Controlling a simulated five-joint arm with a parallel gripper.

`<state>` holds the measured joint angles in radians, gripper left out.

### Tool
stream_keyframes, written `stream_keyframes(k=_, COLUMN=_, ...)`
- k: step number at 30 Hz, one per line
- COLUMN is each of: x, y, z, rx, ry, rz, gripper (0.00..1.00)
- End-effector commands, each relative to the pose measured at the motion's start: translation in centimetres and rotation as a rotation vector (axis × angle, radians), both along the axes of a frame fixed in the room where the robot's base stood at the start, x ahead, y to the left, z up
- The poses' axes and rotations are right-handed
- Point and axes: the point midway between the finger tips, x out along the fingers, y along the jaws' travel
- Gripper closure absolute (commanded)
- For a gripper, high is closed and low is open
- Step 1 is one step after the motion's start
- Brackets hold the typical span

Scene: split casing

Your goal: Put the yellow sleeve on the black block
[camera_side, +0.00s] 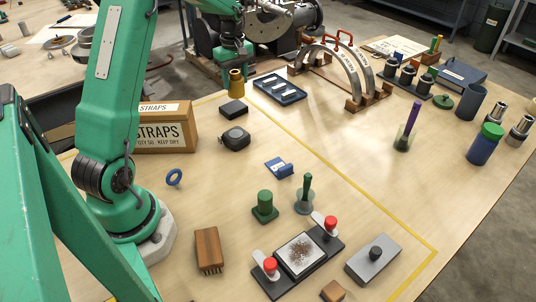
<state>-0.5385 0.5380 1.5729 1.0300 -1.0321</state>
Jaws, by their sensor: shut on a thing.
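The yellow sleeve (237,84) is a short brass-yellow tube, upright, in the upper middle of the side view. My gripper (237,70) is shut on its top end, pointing down from my green arm. The black block (233,108) is a low dark box on the bench, just below the sleeve in the picture. The sleeve's lower end shows close to the block's far edge. I cannot tell from this angle whether they touch or how far apart they are in depth.
A black tape measure (234,137) lies just in front of the block. A STRAPS carton (166,128) stands to the left, and a dark blue tray (279,89) lies to the right. A metal arch frame (342,75) stands farther right.

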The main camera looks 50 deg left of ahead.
Motion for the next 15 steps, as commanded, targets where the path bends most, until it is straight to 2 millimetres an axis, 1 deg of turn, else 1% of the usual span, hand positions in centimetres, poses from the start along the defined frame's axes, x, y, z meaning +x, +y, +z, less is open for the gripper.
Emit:
stream_keyframes(k=1, x=0.0, y=0.8, z=-0.3, rx=0.002, ry=-0.002, rz=0.003, gripper=1.00)
stream_keyframes(k=6, x=0.0, y=2.2, z=-1.1, rx=0.002, ry=-0.003, rz=0.001, gripper=1.00)
stream_keyframes(k=9, x=-0.1, y=2.6, z=-1.3, rx=0.002, ry=-0.003, rz=0.001, gripper=1.00)
stream_keyframes(k=15, x=-0.1, y=2.6, z=-1.4, rx=0.002, ry=-0.003, rz=0.000, gripper=1.00)
